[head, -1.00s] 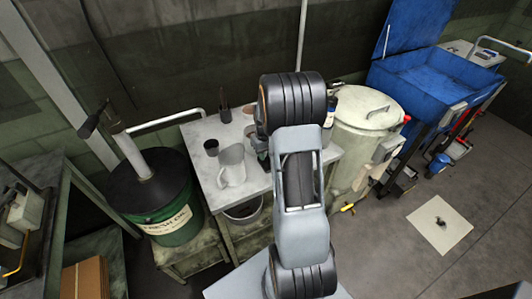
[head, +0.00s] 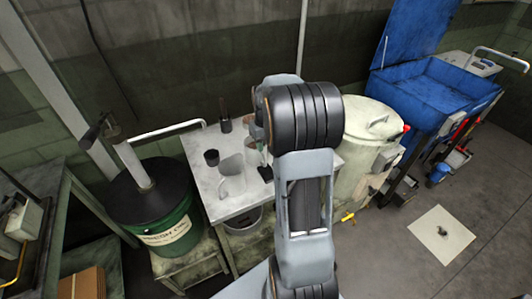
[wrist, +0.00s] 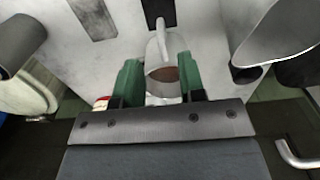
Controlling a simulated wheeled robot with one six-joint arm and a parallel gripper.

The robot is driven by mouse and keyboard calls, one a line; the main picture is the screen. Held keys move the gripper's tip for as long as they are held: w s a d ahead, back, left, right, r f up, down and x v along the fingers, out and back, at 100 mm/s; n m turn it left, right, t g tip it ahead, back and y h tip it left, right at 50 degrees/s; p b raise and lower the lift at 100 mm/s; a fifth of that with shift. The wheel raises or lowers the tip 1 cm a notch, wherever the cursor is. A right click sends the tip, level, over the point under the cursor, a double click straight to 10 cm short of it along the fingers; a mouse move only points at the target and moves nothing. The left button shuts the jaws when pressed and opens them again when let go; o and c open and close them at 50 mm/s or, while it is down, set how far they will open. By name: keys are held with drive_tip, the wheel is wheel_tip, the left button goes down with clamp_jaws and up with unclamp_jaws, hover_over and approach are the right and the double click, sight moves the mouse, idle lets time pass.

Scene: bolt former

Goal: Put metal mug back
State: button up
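A grey metal mug (head: 231,178), jug-like and wide-mouthed, stands upright on the pale table (head: 207,190). It also shows large at the upper right in the wrist view (wrist: 268,32). My gripper (wrist: 158,62) has green fingers, apart from each other and clear of that mug. Between them in the wrist view is a pale tapered piece with a brown round patch (wrist: 162,74); I cannot tell what it is or whether the fingers touch it. In the head view my arm hides most of the gripper, which is just right of the mug.
A small dark cup (head: 211,157) and a dark bottle (head: 225,117) stand on the table near the mug. A green oil drum (head: 165,225) stands left, a pale drum (head: 365,145) right. A bucket (head: 243,220) sits below the tabletop. Open floor lies at right.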

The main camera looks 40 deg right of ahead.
drive_tip(key=s+a+r+t, duration=0.1)
drive_tip(key=s+a+r, duration=0.1)
drive_tip(key=a, duration=0.3)
drive_tip(key=s+a+r+n, duration=0.1)
drive_tip(key=s+a+r, duration=0.2)
drive_tip(key=a+r, duration=0.2)
drive_tip(key=shift+s+a+t, duration=0.3)
drive_tip(key=shift+a+t, duration=0.1)
drive_tip(key=shift+a, duration=0.35)
drive_tip(key=shift+o, duration=0.4)
drive_tip(key=s+a+t, duration=0.1)
drive_tip(key=s+a, duration=0.6)
drive_tip(key=s, duration=0.1)
drive_tip(key=shift+s+a+n+t, duration=0.3)
drive_tip(key=shift+s+a+t, duration=0.05)
drive_tip(key=shift+t, duration=0.05)
drive_tip(key=m+h+b, duration=0.1)
drive_tip(key=m+b, duration=0.3)
drive_tip(key=b, duration=0.8)
approach(265, 161)
drive_tip(key=shift+t, duration=0.3)
drive_tip(key=x, duration=0.3)
drive_tip(key=b+x, duration=0.1)
drive_tip(key=x, duration=0.1)
drive_tip(key=shift+s+a+f, duration=0.1)
drive_tip(key=shift+s+f, duration=0.2)
drive_tip(key=shift+b+x, duration=0.45)
drive_tip(key=shift+x, duration=2.7)
drive_tip(key=shift+w, duration=0.1)
clamp_jaws()
